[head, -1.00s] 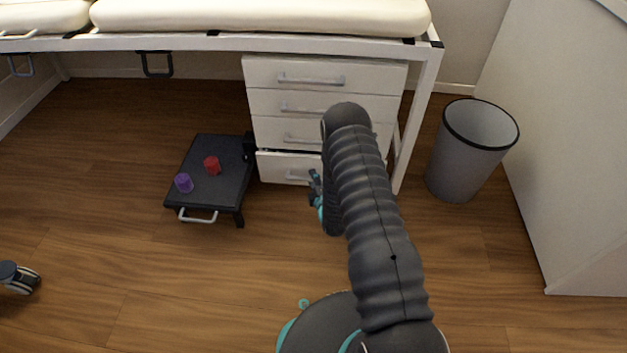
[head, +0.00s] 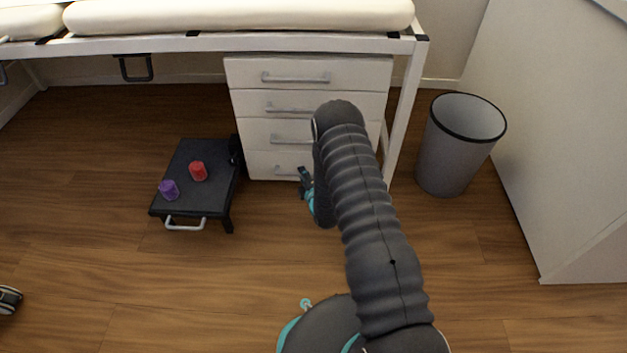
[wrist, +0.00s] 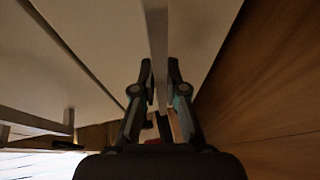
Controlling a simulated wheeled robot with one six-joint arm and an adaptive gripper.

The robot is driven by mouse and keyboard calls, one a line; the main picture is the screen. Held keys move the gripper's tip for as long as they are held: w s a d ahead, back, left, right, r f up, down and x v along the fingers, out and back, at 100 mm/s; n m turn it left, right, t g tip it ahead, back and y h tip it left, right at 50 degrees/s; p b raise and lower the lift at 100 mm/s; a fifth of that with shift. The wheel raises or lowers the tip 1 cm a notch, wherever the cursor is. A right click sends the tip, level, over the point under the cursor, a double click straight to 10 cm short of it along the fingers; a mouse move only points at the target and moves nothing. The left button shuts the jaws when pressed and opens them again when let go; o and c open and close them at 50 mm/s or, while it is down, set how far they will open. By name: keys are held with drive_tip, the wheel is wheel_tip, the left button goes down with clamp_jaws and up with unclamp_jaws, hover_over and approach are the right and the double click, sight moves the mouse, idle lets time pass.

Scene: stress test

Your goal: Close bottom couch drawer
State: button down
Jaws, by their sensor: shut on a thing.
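The white drawer unit (head: 308,72) stands under the couch, with a stack of drawers with grey bar handles. Its bottom drawer (head: 262,166) looks level with the fronts above, with no gap visible; my arm hides its right part. My gripper (head: 303,172) is low at the bottom drawer's handle (head: 283,170). In the wrist view my gripper (wrist: 160,82) has one finger on each side of the grey handle bar (wrist: 157,40) and is shut on it.
A low black step stool (head: 205,200) with a red object (head: 198,171) and a purple object (head: 169,190) stands left of the drawers. A grey bin (head: 457,150) is at the right, near a white panel (head: 560,130). The wooden floor in front is mostly clear.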

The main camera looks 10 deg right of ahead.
drive_tip(key=shift+w, duration=0.25)
drive_tip(key=c, duration=1.2)
unclamp_jaws()
drive_tip(key=v, duration=1.2)
drive_tip(key=shift+d, duration=0.1)
